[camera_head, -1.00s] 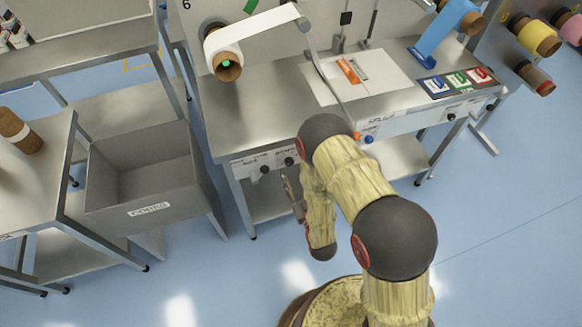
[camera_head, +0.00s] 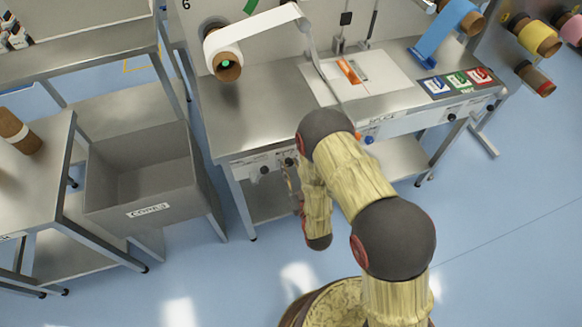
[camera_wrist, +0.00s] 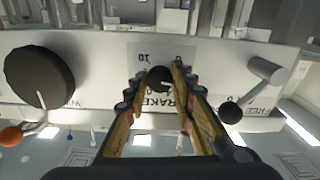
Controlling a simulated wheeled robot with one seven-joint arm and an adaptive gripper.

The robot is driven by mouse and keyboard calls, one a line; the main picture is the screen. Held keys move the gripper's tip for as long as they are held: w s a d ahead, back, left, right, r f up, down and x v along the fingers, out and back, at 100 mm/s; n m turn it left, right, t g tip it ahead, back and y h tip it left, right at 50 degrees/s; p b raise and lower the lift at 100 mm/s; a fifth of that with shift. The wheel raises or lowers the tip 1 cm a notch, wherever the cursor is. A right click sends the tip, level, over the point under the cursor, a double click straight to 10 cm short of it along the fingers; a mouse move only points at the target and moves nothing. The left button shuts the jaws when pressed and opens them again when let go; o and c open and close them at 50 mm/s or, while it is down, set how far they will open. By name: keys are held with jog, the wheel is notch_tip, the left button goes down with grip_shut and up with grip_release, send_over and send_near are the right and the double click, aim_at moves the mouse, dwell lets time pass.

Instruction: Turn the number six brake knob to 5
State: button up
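The round black brake knob (camera_wrist: 160,78) sits on a white panel with a partly covered BRAKE label, in the wrist view. My gripper (camera_wrist: 160,72) is open, with one finger on each side of this knob. Small gaps seem to show between knob and fingers; I cannot tell whether either touches. The knob's pointer setting cannot be read. In the head view, my gripper (camera_head: 291,176) is at the front panel (camera_head: 241,165) of the bench below the sign "6", close to a dark knob (camera_head: 289,161), and is partly hidden by my arm.
In the wrist view a large black knob (camera_wrist: 40,77) is at left, and a small black knob (camera_wrist: 231,113) and a grey cylindrical part (camera_wrist: 266,70) are at right. In the head view a grey bin (camera_head: 150,180) stands left of the bench. The floor in front is clear.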

grip_shut()
jog(key=m+b, duration=0.2)
jog(key=m, duration=0.4)
jog(key=m+b, duration=0.2)
jog(key=m, duration=0.3)
jog(key=m+b, duration=0.1)
jog(key=m, duration=0.3)
jog(key=shift+m, duration=0.4)
dwell(0.4)
jog(key=o, duration=0.6)
grip_release()
jog(key=shift+s, duration=0.1)
